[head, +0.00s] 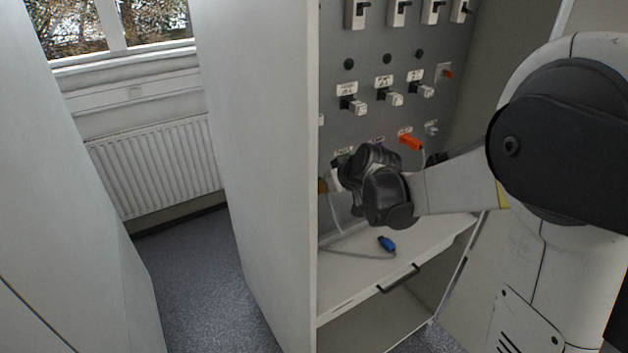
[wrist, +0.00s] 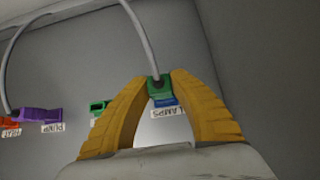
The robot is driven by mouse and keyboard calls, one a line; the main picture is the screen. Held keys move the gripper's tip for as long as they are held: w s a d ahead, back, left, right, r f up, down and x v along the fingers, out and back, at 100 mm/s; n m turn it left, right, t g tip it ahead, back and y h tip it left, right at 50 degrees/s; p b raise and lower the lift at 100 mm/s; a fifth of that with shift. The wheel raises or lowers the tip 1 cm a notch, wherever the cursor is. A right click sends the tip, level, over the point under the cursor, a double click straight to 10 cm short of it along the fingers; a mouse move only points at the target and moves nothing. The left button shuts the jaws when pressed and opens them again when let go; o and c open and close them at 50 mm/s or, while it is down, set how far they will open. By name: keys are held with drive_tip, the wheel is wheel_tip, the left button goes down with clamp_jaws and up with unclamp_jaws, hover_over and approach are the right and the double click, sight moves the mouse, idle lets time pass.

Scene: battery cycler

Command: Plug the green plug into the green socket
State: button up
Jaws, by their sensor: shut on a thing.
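The green plug (wrist: 153,88) is held between the two yellow fingers of my gripper (wrist: 156,84) in the wrist view, with a grey cable rising from it. A green socket (wrist: 98,106) shows on the grey panel just left of the left finger, partly hidden by it. The plug is to the right of this socket, in front of a blue fitting (wrist: 166,101) labelled LAMPS. I cannot tell how far the plug is from the panel. In the head view my gripper is mostly hidden behind my dark wrist, and the green plug and socket are not visible.
A purple connector (wrist: 40,115) and an orange-red one (wrist: 10,124) sit left on the panel in the wrist view. In the head view, an orange plug (head: 411,142) is on the panel. A blue plug (head: 387,244) lies on the shelf (head: 350,276). A white cabinet side (head: 258,150) stands left.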

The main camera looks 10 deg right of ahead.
drive_tip(key=shift+s+d, duration=0.25)
drive_tip(key=shift+s, duration=0.5)
drive_tip(key=shift+s+d, duration=0.25)
drive_tip(key=shift+s, duration=0.45)
drive_tip(key=d+p, duration=0.5)
drive_tip(key=d, duration=0.8)
drive_tip(key=w+a, duration=0.1)
drive_tip(key=w, duration=0.5)
drive_tip(key=shift+w+a, duration=0.15)
drive_tip(key=shift+a, duration=0.05)
drive_tip(key=shift+b, duration=0.5)
idle(0.6)
drive_tip(key=shift+w+a+b, duration=0.25)
drive_tip(key=shift+w, duration=0.5)
drive_tip(key=shift+w+a+b, duration=0.2)
drive_tip(key=shift+w+a, duration=0.05)
drive_tip(key=shift+w, duration=0.5)
idle(1.9)
